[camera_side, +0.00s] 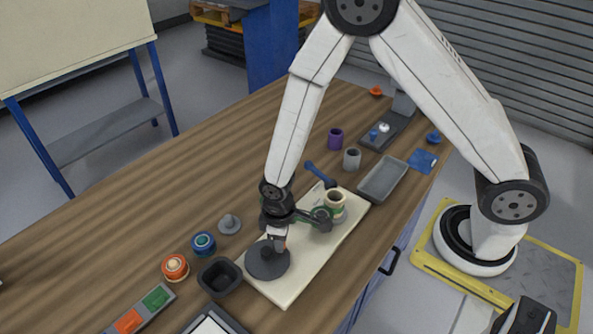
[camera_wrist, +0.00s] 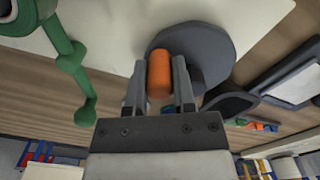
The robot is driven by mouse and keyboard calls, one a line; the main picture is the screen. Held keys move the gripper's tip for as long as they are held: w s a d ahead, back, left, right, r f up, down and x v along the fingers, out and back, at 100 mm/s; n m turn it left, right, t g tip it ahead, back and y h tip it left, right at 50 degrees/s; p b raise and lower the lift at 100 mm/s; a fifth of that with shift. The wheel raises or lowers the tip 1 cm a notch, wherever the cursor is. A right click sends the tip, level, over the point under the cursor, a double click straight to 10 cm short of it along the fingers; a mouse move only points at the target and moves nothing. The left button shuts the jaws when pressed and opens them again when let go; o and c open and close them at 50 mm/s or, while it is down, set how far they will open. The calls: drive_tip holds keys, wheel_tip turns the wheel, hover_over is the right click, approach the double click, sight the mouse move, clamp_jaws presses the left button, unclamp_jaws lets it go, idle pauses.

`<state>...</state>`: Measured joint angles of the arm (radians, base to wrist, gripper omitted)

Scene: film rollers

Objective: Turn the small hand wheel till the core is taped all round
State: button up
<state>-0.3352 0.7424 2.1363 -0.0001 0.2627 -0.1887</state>
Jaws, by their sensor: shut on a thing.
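The small hand wheel is a dark grey disc (camera_side: 268,262) on the near left end of a cream board (camera_side: 311,254). In the wrist view the disc (camera_wrist: 207,55) lies beyond my fingers. My gripper (camera_side: 279,238) is over the wheel, shut on its upright orange handle (camera_wrist: 160,75), with one finger on each side. The core (camera_side: 335,200) is a pale upright cylinder with a brown opening on the far part of the board. Green shows low around it; how far round the tape reaches I cannot tell. A green arm (camera_wrist: 62,45) shows left of my fingers.
A black cup (camera_side: 220,278) stands just left of the board, with blue (camera_side: 203,244) and orange (camera_side: 175,267) rolls beyond. A grey tray (camera_side: 382,179), a grey cylinder (camera_side: 352,159) and a blue-handled tool (camera_side: 320,174) lie around the far end. The table's left middle is clear.

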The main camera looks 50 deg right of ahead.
drive_tip(key=shift+w, duration=0.85)
drive_tip(key=shift+w+a, duration=0.15)
drive_tip(key=shift+w, duration=0.15)
drive_tip(key=o, duration=1)
drive_tip(key=shift+c, duration=0.2)
drive_tip(key=shift+s, duration=0.1)
drive_tip(key=shift+c, duration=0.2)
